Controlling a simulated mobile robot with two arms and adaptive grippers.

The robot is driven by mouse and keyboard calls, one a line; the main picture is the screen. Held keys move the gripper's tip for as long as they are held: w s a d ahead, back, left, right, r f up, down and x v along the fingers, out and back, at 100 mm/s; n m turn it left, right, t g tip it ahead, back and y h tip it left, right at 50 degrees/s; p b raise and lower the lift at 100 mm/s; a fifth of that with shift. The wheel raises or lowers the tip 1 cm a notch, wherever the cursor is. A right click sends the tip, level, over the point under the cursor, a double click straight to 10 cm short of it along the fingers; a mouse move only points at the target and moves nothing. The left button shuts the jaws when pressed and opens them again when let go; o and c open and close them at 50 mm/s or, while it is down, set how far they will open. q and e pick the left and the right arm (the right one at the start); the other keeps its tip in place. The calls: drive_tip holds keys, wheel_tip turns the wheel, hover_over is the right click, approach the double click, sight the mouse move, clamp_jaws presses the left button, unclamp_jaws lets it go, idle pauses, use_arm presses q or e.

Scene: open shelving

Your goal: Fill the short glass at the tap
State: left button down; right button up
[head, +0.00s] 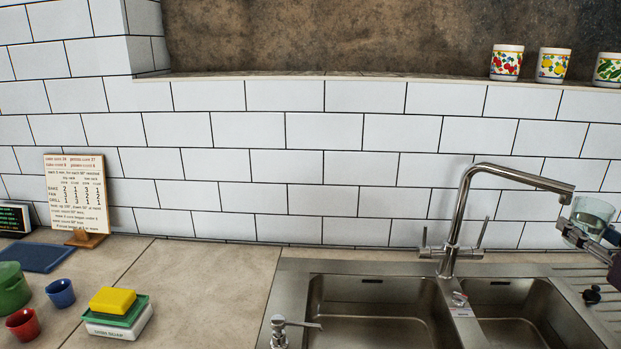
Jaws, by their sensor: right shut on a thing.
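The short glass (592,212) is clear and shows at the right edge of the head view. My right gripper (582,235) is shut on it and holds it above the drainer side of the sink. The glass looks roughly upright and is close to the right of the tap's spout end. The chrome tap (462,215) stands behind the double sink, and its spout reaches to the right. No water stream shows. I cannot tell what is inside the glass. My left gripper is not in view.
The steel sink (292,290) has two basins. A soap dispenser (280,332) stands at its front left. Sponges (113,301), a blue cup (61,293) and a red cup (23,325) are on the left counter. Patterned mugs (552,65) stand on the ledge. The middle counter is clear.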

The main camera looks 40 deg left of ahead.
drive_tip(key=s+a+f+m+t+h, duration=0.1)
drive_tip(key=s+a+f+m+h, duration=0.1)
drive_tip(key=s+f, duration=1.6)
drive_tip(key=s+d+f+h, duration=0.1)
drive_tip(key=s, duration=0.3)
drive_tip(key=s+d+f+m+t+h, duration=0.1)
drive_tip(key=s+d+f, duration=0.1)
drive_tip(key=s, duration=0.2)
drive_tip(key=s+d+f+m+h, duration=0.1)
drive_tip(key=s+d, duration=0.1)
drive_tip(key=s, duration=0.2)
drive_tip(key=shift+s+d+f+h, duration=0.1)
drive_tip(key=shift+s+f+h, duration=0.25)
drive_tip(key=shift+h, duration=0.05)
drive_tip(key=s+d+r+m+h, duration=0.2)
drive_tip(key=s+d, duration=0.4)
drive_tip(key=s, duration=0.5)
drive_tip(key=shift+d+r+m+t+h, duration=0.3)
drive_tip(key=shift+d+r+t+h, duration=0.15)
drive_tip(key=shift+h, duration=0.35)
